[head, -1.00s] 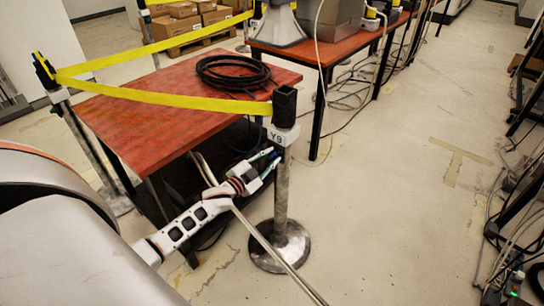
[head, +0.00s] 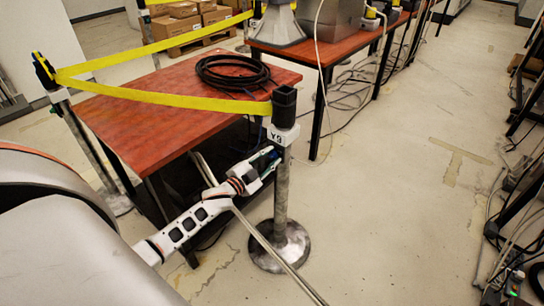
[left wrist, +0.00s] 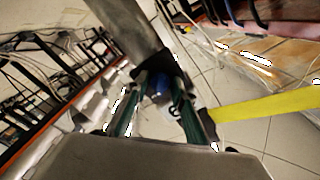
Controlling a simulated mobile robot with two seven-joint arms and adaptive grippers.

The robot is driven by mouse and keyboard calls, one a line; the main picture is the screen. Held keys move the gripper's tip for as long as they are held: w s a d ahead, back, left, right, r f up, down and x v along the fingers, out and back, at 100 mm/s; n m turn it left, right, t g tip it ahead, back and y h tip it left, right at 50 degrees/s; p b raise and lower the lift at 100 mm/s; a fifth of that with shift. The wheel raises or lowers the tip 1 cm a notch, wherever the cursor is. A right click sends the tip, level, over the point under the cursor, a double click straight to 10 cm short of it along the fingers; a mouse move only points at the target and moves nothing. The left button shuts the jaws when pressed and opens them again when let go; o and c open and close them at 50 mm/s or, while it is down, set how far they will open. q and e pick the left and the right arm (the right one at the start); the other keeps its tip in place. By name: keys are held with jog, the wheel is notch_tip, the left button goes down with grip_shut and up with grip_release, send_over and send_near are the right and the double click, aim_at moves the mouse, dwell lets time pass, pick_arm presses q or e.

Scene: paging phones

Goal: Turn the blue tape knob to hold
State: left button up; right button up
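The blue tape knob (left wrist: 159,88) is on the near post (head: 281,195), just below its black head. It lies between the green-padded fingers of my left gripper (left wrist: 160,92) in the left wrist view. In the head view my left gripper (head: 274,158) reaches the post from the left, and its fingertips and the knob overlap, so the knob is mostly hidden. The fingers stand on both sides of the knob; I cannot tell whether both press on it. A white label (head: 281,136) with dark characters sits on the collar above. My right gripper is not in view.
Yellow tape (head: 165,99) runs from the post head to a far post at left. A red-brown table (head: 150,118) with coiled black cable (head: 232,73) stands behind. A pale pole slants across the front. Open floor (head: 400,200) lies to the right.

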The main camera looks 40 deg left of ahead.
pick_arm(q)
jog(key=s, duration=1.2)
jog(key=shift+a, duration=0.45)
